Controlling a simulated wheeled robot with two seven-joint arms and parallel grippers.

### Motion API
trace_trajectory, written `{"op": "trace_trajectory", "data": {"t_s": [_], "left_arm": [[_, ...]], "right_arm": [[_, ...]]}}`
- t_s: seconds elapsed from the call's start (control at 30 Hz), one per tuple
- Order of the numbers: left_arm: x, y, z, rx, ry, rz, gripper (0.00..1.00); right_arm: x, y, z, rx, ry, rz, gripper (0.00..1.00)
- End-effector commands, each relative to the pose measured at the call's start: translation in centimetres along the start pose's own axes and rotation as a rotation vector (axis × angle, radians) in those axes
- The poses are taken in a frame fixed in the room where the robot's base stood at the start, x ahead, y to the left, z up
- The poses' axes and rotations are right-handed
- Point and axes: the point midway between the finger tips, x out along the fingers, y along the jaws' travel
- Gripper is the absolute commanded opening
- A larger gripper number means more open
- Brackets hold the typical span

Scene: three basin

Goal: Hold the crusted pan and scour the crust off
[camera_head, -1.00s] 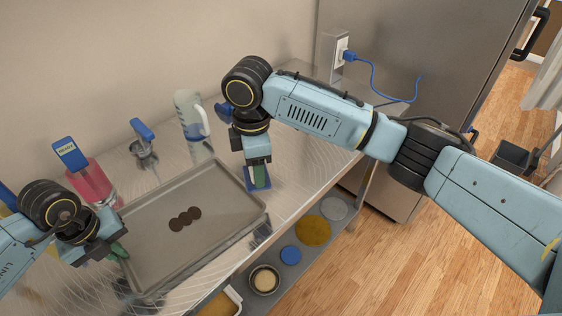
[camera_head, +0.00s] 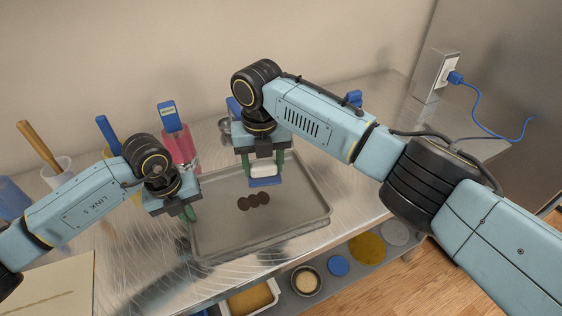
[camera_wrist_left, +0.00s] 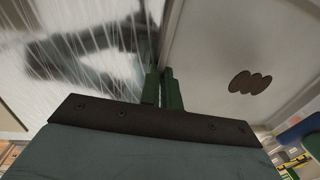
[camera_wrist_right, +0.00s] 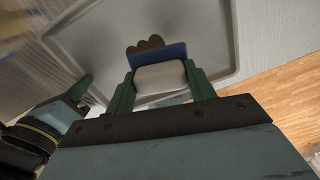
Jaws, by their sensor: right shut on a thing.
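The pan (camera_head: 290,221) is a shallow grey rectangular tray lying on the metal counter. Its crust (camera_head: 254,201) is a dark brown patch of joined round spots near the middle. My left gripper (camera_head: 191,213) is at the pan's left rim; in the left wrist view its green fingers (camera_wrist_left: 162,88) are nearly together with the rim between them. My right gripper (camera_head: 262,163) is shut on a scrubber with a white body (camera_wrist_right: 160,78) and blue pad (camera_head: 265,182). The scrubber is over the pan, just behind the crust. I cannot tell whether it touches the pan.
A pink bottle with a blue top (camera_head: 180,143) stands behind the pan. Cups with a wooden-handled tool (camera_head: 40,144) stand at the left. A lower shelf holds a bowl (camera_head: 306,281) and several round items. The counter is clear right of the pan.

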Motion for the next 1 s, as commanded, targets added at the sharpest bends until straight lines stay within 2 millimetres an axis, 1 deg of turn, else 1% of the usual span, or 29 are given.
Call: {"op": "trace_trajectory", "data": {"t_s": [0.1, 0.2, 0.33, 0.67, 0.77, 0.87, 1.0], "left_arm": [[0.0, 0.1, 0.0, 0.000, 0.000, 0.001, 0.00], [0.0, 0.1, 0.0, 0.000, 0.000, 0.001, 0.00], [0.0, 0.1, 0.0, 0.000, 0.000, 0.002, 0.00], [0.0, 0.1, 0.0, 0.000, 0.000, 0.001, 0.00], [0.0, 0.1, 0.0, 0.000, 0.000, 0.001, 0.00], [0.0, 0.1, 0.0, 0.000, 0.000, 0.001, 0.00], [0.0, 0.1, 0.0, 0.000, 0.000, 0.001, 0.00]], "right_arm": [[-0.1, 0.9, 0.1, -0.118, 0.000, -0.001, 0.28], [-0.1, 1.2, 0.2, -0.174, 0.000, -0.001, 0.28], [0.0, 1.4, 0.2, -0.200, 0.000, -0.001, 0.28], [0.0, 1.4, 0.2, -0.200, 0.000, 0.001, 0.28], [0.7, 1.4, 0.2, -0.199, 0.001, 0.000, 0.28], [1.8, 1.4, 0.1, -0.199, 0.003, 0.001, 0.28], [3.9, 1.4, 0.1, -0.197, 0.004, 0.000, 0.28]]}}
